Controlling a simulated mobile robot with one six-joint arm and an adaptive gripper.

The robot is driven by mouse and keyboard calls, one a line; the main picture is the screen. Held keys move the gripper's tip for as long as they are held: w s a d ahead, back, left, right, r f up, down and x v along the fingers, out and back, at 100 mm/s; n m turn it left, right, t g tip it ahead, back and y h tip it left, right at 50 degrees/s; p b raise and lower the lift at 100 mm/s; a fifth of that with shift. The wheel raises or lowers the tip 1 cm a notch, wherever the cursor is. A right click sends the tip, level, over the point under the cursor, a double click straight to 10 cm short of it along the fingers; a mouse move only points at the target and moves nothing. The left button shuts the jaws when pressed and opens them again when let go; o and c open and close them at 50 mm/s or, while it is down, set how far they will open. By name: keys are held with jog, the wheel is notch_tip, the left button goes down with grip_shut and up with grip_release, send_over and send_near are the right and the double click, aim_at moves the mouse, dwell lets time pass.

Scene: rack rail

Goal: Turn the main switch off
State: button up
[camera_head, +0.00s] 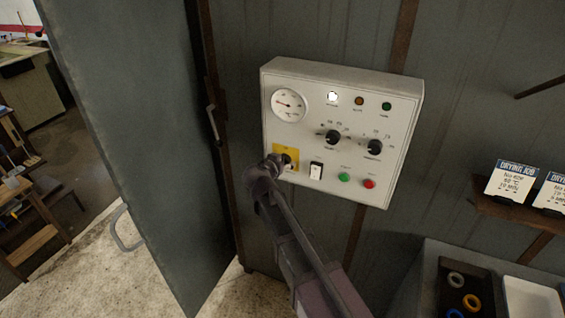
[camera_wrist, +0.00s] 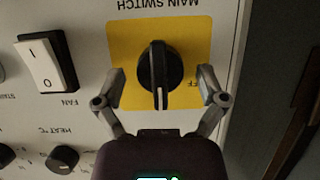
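The main switch (camera_wrist: 153,75) is a black rotary knob on a yellow plate (camera_wrist: 185,38), under upside-down "MAIN SWITCH" lettering in the wrist view. Its white pointer line points down in that view, not at the partly hidden "OFF" label at the right. My gripper (camera_wrist: 161,85) is open, with one finger on each side of the knob and a visible gap to both sides. In the head view my gripper (camera_head: 282,162) is at the yellow plate (camera_head: 290,151) on the lower left of the control panel (camera_head: 325,165) and covers part of the switch.
A black-and-white fan rocker (camera_wrist: 45,62) sits beside the switch. Two black dials (camera_head: 333,137), green (camera_head: 344,177) and red (camera_head: 369,183) buttons and a gauge (camera_head: 289,105) share the panel. The white lamp (camera_head: 332,96) is lit. A grey door (camera_head: 130,130) stands open at left.

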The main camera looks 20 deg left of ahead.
jog(key=c, duration=0.9)
jog(key=n+h+b, duration=0.1)
jog(key=n+h, duration=0.1)
jog(key=n, duration=0.1)
jog(key=shift+a+f, duration=0.1)
jog(key=shift+a, duration=0.05)
jog(key=n+h+b, duration=0.1)
jog(key=n+h, duration=0.1)
jog(key=n, duration=0.1)
jog(key=shift+a+f+b, duration=0.1)
jog(key=shift+f+b, duration=0.05)
jog(key=shift+b, duration=0.2)
jog(key=n+h+b, duration=0.1)
jog(key=n, duration=0.1)
jog(key=n+t+h+b, duration=0.1)
jog(key=n+b, duration=0.1)
jog(key=shift+f+t, duration=0.15)
jog(key=shift+t, duration=0.15)
jog(key=shift+n+t+h+b, duration=0.55)
jog(key=shift+n+b, duration=0.5)
jog(key=shift+n, duration=0.65)
